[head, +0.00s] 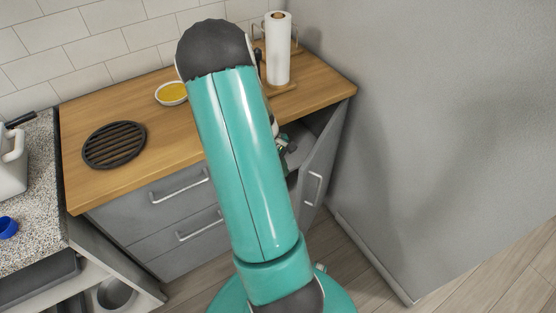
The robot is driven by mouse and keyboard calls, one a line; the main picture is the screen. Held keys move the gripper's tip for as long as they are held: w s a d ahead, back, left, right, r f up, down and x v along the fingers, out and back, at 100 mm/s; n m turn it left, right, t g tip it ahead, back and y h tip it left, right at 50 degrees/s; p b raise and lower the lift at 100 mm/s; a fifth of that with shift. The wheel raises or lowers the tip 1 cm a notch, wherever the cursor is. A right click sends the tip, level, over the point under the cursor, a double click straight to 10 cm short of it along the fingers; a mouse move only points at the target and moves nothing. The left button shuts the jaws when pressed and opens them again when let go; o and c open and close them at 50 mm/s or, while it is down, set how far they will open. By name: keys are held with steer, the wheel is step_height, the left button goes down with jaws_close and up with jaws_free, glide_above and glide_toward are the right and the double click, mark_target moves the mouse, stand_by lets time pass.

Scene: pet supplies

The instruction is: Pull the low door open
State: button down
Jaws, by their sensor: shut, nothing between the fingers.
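The low door (318,172) is a grey cabinet door under the right end of the wooden counter. It stands ajar, swung out from the cabinet front, with a dark gap on its left. Its pale bar handle (313,188) faces my camera. My gripper (288,148) is mostly hidden behind my teal arm. The small part that shows is near the gap, left of the door and above the handle's height in the picture. It is shut and empty. I cannot tell whether it touches the door.
Two grey drawers with bar handles (178,187) are left of the door. The counter (190,130) holds a black round grate (114,145), a yellow-filled dish (172,93) and a paper towel roll (279,48). A grey wall (430,130) stands close on the right. Some floor is clear.

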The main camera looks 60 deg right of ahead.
steer(key=s+f, duration=0.3)
steer(key=s, duration=0.2)
steer(key=shift+s+d+f, duration=0.15)
steer(key=shift+s+f, duration=0.05)
steer(key=shift+f, duration=0.2)
